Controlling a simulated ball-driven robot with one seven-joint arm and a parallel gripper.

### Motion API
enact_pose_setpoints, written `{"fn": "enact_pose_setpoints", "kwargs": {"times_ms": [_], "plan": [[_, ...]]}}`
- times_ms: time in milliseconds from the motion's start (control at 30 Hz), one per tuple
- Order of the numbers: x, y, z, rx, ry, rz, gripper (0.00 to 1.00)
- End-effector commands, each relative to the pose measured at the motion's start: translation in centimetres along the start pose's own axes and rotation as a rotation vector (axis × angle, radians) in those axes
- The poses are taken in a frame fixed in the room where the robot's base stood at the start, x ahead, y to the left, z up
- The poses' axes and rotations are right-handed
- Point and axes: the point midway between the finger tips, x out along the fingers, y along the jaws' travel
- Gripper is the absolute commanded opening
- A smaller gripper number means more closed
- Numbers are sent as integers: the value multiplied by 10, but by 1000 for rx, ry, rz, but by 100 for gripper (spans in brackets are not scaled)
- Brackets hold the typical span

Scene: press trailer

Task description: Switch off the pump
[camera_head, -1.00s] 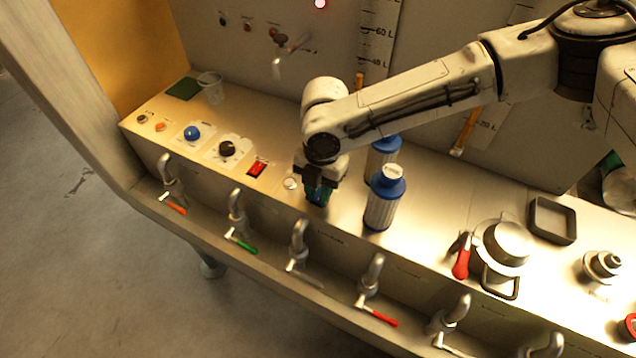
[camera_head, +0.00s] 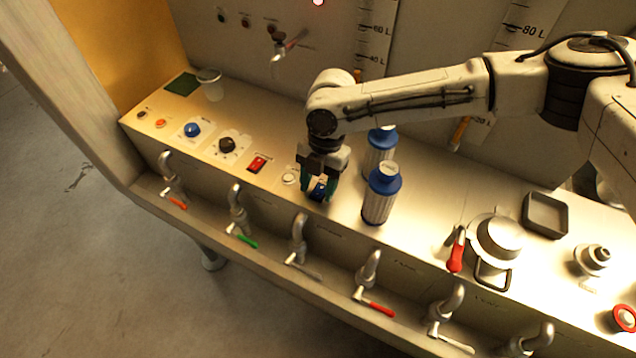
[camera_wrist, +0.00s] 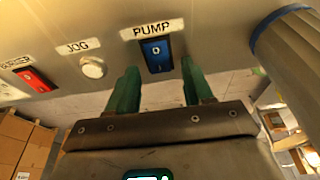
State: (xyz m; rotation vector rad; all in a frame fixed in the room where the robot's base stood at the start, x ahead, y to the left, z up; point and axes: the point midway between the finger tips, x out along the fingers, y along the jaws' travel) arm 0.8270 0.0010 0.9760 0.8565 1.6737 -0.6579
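The pump switch (camera_wrist: 157,55) is a blue rocker under a PUMP label, marked 0 and I. It also shows in the head view (camera_head: 318,191) on the slanted worktop. Which side of the rocker is pressed in, I cannot tell. My gripper (camera_wrist: 160,78) is open, its two green fingers on either side of the switch in the wrist view with a gap between them. In the head view my gripper (camera_head: 318,186) hangs just over the switch. Whether a finger touches the panel, I cannot tell.
A white JOG button (camera_wrist: 93,68) and a red BURNER switch (camera_wrist: 36,80) lie left of the pump switch. Two blue-capped filter cartridges (camera_head: 380,205) (camera_head: 377,152) stand close to the right of my gripper. Several taps (camera_head: 300,240) line the front edge.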

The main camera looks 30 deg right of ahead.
Motion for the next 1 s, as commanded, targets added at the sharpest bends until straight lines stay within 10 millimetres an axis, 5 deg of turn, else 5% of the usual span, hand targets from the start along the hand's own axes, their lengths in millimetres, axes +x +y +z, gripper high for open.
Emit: {"fn": "enact_pose_setpoints", "kwargs": {"times_ms": [367,800,1000], "plan": [[-10,0,0,1,1,1,51],[-88,0,1,0,0,1,51],[-105,0,1,1,0,-1,51]]}}
